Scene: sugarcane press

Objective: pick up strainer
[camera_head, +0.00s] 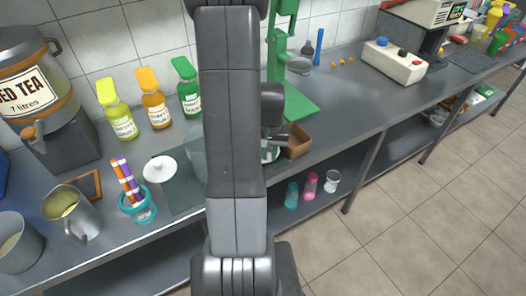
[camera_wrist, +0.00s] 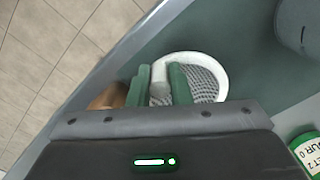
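The strainer (camera_wrist: 221,75) is a white ring with grey mesh, in the middle of the wrist view. In the head view only a bit of white rim (camera_head: 273,156) shows below my gripper (camera_head: 270,135); my arm hides the rest. In the wrist view the two green fingers of my gripper (camera_wrist: 160,88) stand a small gap apart at the left side of the ring. A white and grey part of it, perhaps its handle, shows between them. I cannot tell whether the fingers press on it.
A brown box (camera_head: 298,141) stands close to the right of my gripper. A green press (camera_head: 283,60) rises behind. A white lid (camera_head: 160,169), a teal cup with markers (camera_head: 141,210) and bottles (camera_head: 155,105) stand left. The counter's front edge is near.

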